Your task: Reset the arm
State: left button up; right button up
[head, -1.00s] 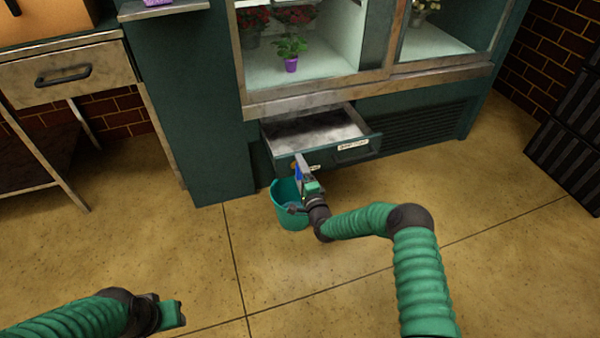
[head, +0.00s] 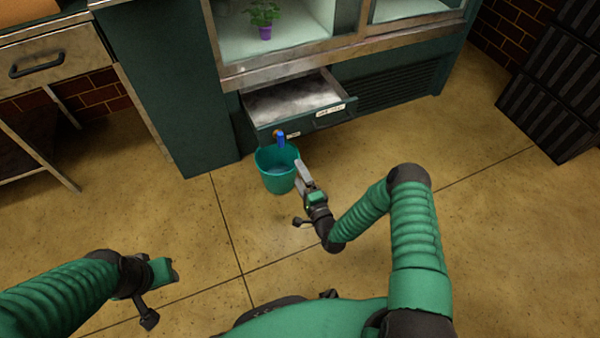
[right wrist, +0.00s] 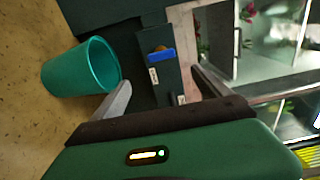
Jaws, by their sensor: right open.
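My right gripper (head: 303,175) is open and empty, just right of the teal bucket (head: 276,180) in the head view. Its two grey fingers also show spread apart in the right wrist view (right wrist: 160,92). My left gripper (head: 165,271) is at the lower left over the floor, away from any object; its finger gap is too small to make out. A blue-handled tap (head: 281,140) sits on the cabinet front above the bucket. The tap's blue handle also shows in the right wrist view (right wrist: 161,55).
A drawer (head: 300,118) stands open under the glass-fronted display cabinet (head: 300,62). A potted plant (head: 264,20) stands inside the cabinet. A metal table with a drawer (head: 50,62) is at the left, and black crates (head: 555,100) are at the right.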

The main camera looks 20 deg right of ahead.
dwell(0.4)
jog(key=s+a+r+n+g+y, duration=0.25)
jog(key=r+n+g, duration=0.45)
jog(key=n, duration=0.5)
jog(key=s+r+n+g+h+p, duration=0.15)
jog(key=s+r+n+g, duration=0.35)
jog(key=s, duration=0.6)
jog(key=s+r+n+g+h, duration=0.1)
jog(key=s+r+g+h, duration=0.15)
jog(key=s+r, duration=0.65)
notch_tip(320, 180, up, 34)
jog(key=s+p, duration=0.2)
jog(key=p, duration=3.4)
jog(key=shift+a+g+y, duration=0.15)
jog(key=shift+g+y, duration=0.3)
jog(key=shift+f, duration=0.1)
